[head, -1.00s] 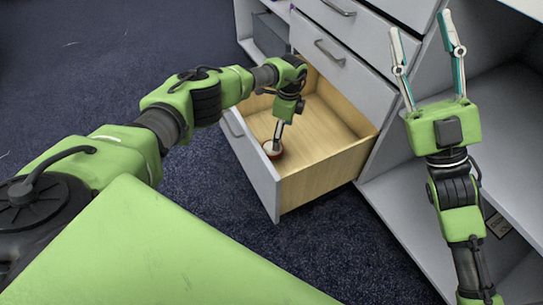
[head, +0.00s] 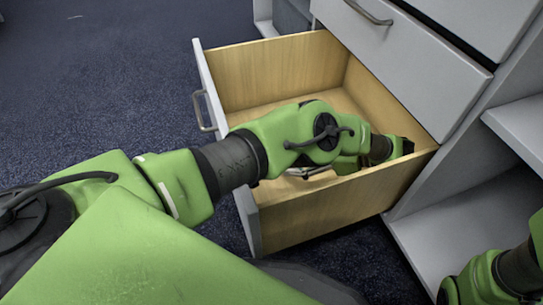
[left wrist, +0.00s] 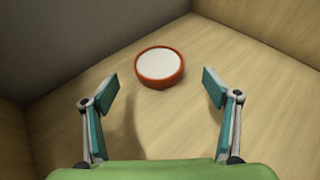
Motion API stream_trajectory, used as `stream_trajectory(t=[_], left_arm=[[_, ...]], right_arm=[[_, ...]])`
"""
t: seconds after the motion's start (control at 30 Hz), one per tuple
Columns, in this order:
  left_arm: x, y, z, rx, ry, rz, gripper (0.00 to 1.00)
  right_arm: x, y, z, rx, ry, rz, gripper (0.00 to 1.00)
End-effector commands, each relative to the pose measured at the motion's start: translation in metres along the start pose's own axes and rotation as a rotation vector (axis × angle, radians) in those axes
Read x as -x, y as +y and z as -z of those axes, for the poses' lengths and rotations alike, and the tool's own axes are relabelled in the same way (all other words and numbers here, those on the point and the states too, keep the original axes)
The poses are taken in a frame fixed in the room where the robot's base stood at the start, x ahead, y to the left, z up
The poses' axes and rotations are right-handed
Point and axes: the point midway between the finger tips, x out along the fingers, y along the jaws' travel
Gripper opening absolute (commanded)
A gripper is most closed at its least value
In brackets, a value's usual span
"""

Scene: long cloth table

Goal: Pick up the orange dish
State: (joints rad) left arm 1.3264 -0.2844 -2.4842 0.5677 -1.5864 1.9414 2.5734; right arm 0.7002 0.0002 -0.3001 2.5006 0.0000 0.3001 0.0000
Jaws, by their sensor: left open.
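The orange dish (left wrist: 160,79) shows in the left wrist view. It is small and round with a white inside and rests upright on the wooden drawer floor, close to a grey wall. My left gripper (left wrist: 161,89) is open and empty, its two fingers spread to either side of the picture. The dish lies just beyond the fingertips, roughly centred between them, and neither finger appears to touch it. In the head view my left arm reaches into the open drawer (head: 275,75) and hides the dish. My right gripper is outside the views.
The drawer has wooden walls and a grey front with a handle (head: 203,110). More closed drawers (head: 400,60) sit above it, and open grey shelves (head: 440,235) stand to the right. Dark blue carpet (head: 110,90) lies free to the left.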

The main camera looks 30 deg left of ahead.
Motion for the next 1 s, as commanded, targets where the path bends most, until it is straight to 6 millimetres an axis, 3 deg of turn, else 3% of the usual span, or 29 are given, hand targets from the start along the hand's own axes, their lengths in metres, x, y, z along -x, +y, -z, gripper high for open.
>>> stream_trajectory(t=[0.37,0.73,1.0], left_arm=[[-0.025,0.000,0.001,0.000,-0.003,0.001,0.80],[-0.066,0.002,0.008,0.001,-0.002,-0.001,0.80],[-0.073,0.002,0.006,-0.001,0.000,0.000,0.80]], right_arm=[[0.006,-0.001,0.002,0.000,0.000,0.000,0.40],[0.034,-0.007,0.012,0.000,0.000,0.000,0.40],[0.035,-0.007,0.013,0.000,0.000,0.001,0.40]])
